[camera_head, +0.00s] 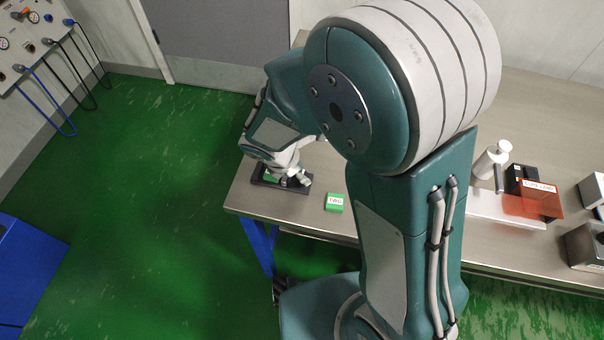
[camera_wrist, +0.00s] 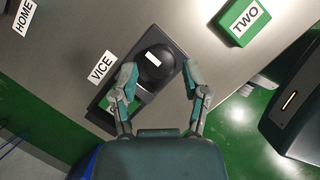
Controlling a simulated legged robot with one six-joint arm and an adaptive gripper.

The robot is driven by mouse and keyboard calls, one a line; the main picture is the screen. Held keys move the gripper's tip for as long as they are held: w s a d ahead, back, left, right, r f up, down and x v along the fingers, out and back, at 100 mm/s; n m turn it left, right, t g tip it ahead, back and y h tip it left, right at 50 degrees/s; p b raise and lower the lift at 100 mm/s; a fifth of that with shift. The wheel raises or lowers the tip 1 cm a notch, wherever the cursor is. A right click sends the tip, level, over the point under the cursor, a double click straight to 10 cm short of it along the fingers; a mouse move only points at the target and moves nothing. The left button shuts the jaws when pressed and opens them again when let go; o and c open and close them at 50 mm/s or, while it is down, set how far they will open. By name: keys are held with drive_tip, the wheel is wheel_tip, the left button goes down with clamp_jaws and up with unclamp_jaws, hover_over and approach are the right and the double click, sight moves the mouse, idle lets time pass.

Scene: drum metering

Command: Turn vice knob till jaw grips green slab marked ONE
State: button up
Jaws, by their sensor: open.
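The black vice (camera_wrist: 172,48) lies on the steel bench beside a white VICE label (camera_wrist: 101,67). Its round black knob (camera_wrist: 153,72) has a white mark on top. My gripper (camera_wrist: 158,67) is open, with one finger on each side of the knob; I cannot tell if they touch it. A green slab (camera_wrist: 117,107) shows in the vice, partly hidden by the left finger; its marking is not readable and the jaw contact is unclear. In the head view the vice (camera_head: 262,181) is at the bench's left end, under my gripper (camera_head: 298,180).
A green slab marked TWO (camera_wrist: 240,21) lies on the bench near the vice; it also shows in the head view (camera_head: 334,203). A HOME label (camera_wrist: 23,15) is nearby. An orange clear panel (camera_head: 533,198) and a white cylinder (camera_head: 490,162) stand farther right.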

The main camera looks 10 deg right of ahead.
drive_tip(key=shift+x, duration=1.15)
drive_tip(key=shift+f, duration=0.3)
drive_tip(key=shift+a, duration=0.2)
drive_tip(key=shift+d, duration=0.15)
clamp_jaws()
